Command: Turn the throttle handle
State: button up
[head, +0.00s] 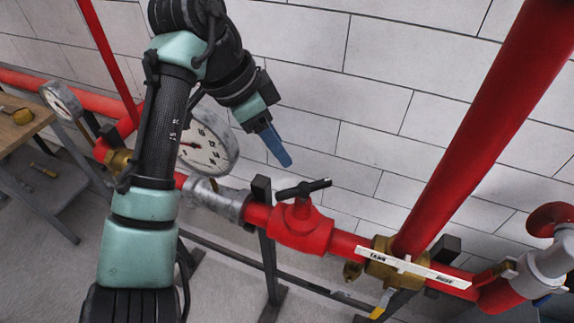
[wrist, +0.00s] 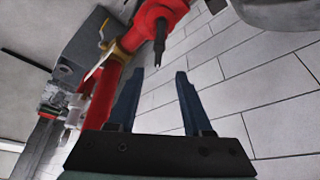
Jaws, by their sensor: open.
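The throttle handle (head: 303,188) is a black bar on top of a red valve body (head: 300,230) in the middle of the horizontal pipe in the head view. In the wrist view the black handle (wrist: 160,42) points down from the red valve (wrist: 158,14), beyond the fingertips. My gripper (head: 286,161) is above the handle and slightly to its left, apart from it. In the wrist view my gripper (wrist: 160,74) shows two blue fingers spread apart with nothing between them.
A brass valve with a white labelled lever (head: 418,268) sits right of the handle. A thick red pipe (head: 485,130) slants up at right. A large gauge (head: 208,145) is behind my arm, a smaller gauge (head: 61,100) farther left. A white block wall (head: 385,110) stands behind.

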aim_at(304, 186)
jog(key=p+x, duration=0.1)
jog(key=x, duration=1.2)
jog(key=shift+s+f, duration=0.1)
jog(key=shift+s, duration=0.05)
jog(key=shift+a, duration=0.1)
grip_shut()
